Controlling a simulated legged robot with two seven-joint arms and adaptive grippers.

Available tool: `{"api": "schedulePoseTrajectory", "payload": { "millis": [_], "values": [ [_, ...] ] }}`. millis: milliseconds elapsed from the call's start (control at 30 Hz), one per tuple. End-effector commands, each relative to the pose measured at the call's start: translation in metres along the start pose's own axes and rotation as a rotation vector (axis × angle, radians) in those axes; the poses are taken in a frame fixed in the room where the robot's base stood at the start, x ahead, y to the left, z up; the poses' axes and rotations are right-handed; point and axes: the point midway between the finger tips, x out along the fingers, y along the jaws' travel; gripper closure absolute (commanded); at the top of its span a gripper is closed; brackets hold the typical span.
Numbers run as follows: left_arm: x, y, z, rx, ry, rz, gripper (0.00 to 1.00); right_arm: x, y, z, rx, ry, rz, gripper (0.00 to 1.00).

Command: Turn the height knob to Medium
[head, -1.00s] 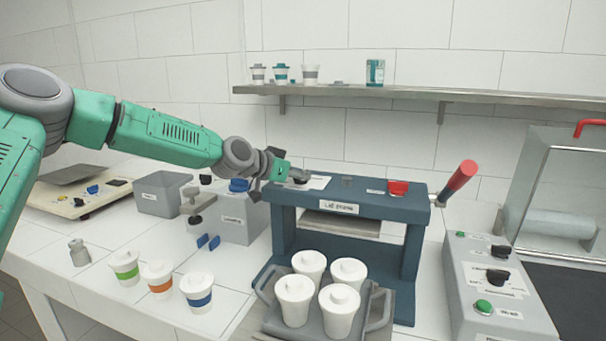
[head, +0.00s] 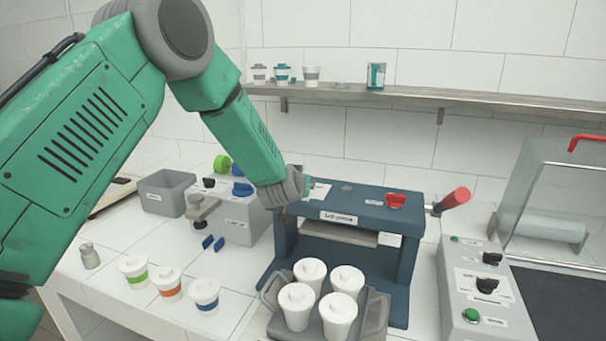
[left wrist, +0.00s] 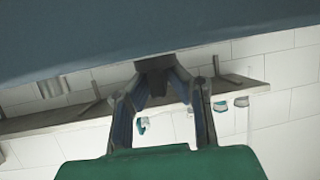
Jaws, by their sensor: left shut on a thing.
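The blue lid press (head: 345,199) stands behind the tray of cups. My left gripper (head: 308,187) is at the left end of its top, beside a white label (head: 319,193). In the left wrist view, its two fingers (left wrist: 160,82) close on a dark knob (left wrist: 155,64) on the blue press surface (left wrist: 110,35). The fingers hide most of the knob, and in the head view my arm covers it. I cannot read the knob's setting or the label's text. My right gripper is not in view.
A red knob (head: 396,201) and a small grey part (head: 347,189) sit on the press top. A red-handled lever (head: 455,199) sticks out right. The tray (head: 374,318) holds several white cups in front. A shelf (head: 420,96) runs behind.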

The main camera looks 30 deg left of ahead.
Motion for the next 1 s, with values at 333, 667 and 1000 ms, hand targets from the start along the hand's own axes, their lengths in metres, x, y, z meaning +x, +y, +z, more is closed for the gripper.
{"api": "schedulePoseTrajectory", "payload": {
  "millis": [333, 667, 1000],
  "values": [
    [-0.001, 0.002, -0.013, -0.102, 0.021, -0.242, 1.0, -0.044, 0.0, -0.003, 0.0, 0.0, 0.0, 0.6],
    [0.0, 0.0, -0.012, -0.154, 0.022, -0.362, 1.0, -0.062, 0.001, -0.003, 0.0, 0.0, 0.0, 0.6],
    [0.001, -0.002, -0.011, -0.162, 0.023, -0.384, 1.0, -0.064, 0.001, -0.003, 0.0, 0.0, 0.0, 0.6]
  ]
}}
